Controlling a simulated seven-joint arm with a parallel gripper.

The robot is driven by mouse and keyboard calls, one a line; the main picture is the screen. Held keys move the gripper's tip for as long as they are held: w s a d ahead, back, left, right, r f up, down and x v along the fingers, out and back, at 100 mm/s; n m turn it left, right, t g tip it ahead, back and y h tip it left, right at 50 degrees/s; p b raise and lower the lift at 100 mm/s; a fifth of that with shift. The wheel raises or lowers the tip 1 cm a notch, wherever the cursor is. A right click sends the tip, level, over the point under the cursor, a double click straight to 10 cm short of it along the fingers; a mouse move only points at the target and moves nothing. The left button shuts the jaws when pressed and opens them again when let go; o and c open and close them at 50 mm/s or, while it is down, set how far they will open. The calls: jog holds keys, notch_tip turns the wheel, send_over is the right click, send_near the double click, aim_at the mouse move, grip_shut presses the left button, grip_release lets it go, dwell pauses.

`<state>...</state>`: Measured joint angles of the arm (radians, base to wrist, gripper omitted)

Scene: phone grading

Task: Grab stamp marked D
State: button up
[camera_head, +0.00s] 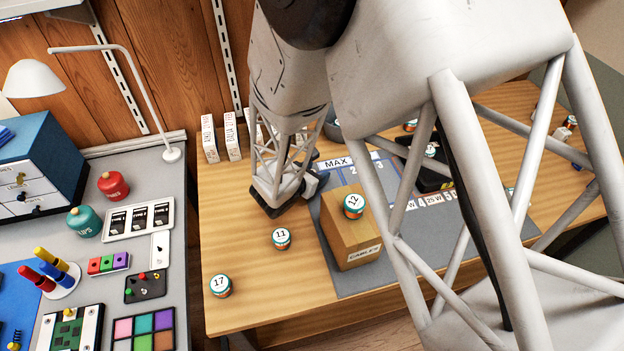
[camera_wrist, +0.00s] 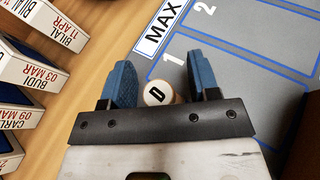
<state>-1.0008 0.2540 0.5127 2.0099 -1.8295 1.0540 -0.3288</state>
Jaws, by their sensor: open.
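The stamp marked D (camera_wrist: 157,94) shows in the wrist view as a pale round top with a black D. It stands on the wooden table between the two blue fingers of my gripper (camera_wrist: 158,88). The fingers are apart, with a gap visible between the stamp and the right finger; the left finger is very close to it, and I cannot tell whether it touches. In the head view my gripper (camera_head: 296,196) is low over the table beside the grey mat, and the stamp is hidden there.
A grey mat (camera_head: 328,232) marked MAX lies beside my gripper. A cardboard box (camera_head: 349,243) labelled CABLES stands on it with a round 12 tin (camera_head: 354,206) on top. Tins 11 (camera_head: 281,238) and 17 (camera_head: 220,285) stand nearby. Name-labelled boxes (camera_wrist: 40,66) line the left of the wrist view.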

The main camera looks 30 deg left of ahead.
jog(key=shift+c, duration=0.4)
jog(key=c, duration=0.9)
jog(key=shift+r, duration=0.1)
jog(key=shift+r, duration=4.9)
